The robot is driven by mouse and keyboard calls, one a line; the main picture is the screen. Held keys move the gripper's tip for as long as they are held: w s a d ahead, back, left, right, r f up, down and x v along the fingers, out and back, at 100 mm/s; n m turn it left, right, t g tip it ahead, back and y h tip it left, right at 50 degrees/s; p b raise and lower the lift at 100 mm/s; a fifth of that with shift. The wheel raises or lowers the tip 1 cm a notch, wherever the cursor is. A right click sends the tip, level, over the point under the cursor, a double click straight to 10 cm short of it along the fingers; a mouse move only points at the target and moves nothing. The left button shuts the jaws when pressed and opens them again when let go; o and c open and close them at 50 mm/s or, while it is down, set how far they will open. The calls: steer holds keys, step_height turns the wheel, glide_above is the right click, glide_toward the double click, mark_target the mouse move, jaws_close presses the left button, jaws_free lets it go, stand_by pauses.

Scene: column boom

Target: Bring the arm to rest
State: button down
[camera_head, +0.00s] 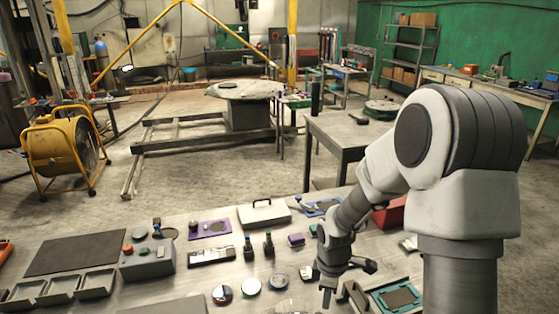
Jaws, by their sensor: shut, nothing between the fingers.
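My arm rises at the right of the head view and bends down to the left over the workbench (190,270). My gripper (327,298) points down near the bench's front, low over or close to its surface. Its fingers are small in view and look closed, with nothing seen between them. A clear round dish (290,306) lies just left of the fingertips, partly cut off by the picture's lower edge. I cannot tell whether the fingertips touch anything.
Round tins (250,286), a white case (264,214), a grey box with buttons (147,261) and shallow trays (60,290) lie on the bench. A teal-framed part (398,297) and a red box (389,216) are near my arm. A dark mat (75,253) leaves clear space at left.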

steer(key=s+d+r+m+t, duration=0.1)
steer(key=s+r+m, duration=0.25)
steer(key=r, duration=0.55)
steer(key=s+d+r+m+t, duration=0.1)
steer(key=s+r+m+t, duration=0.2)
steer(key=r, duration=0.6)
steer(key=s+r+m+t, duration=0.1)
steer(key=s+r+m, duration=0.7)
steer(key=s, duration=0.3)
steer(key=shift+r, duration=0.3)
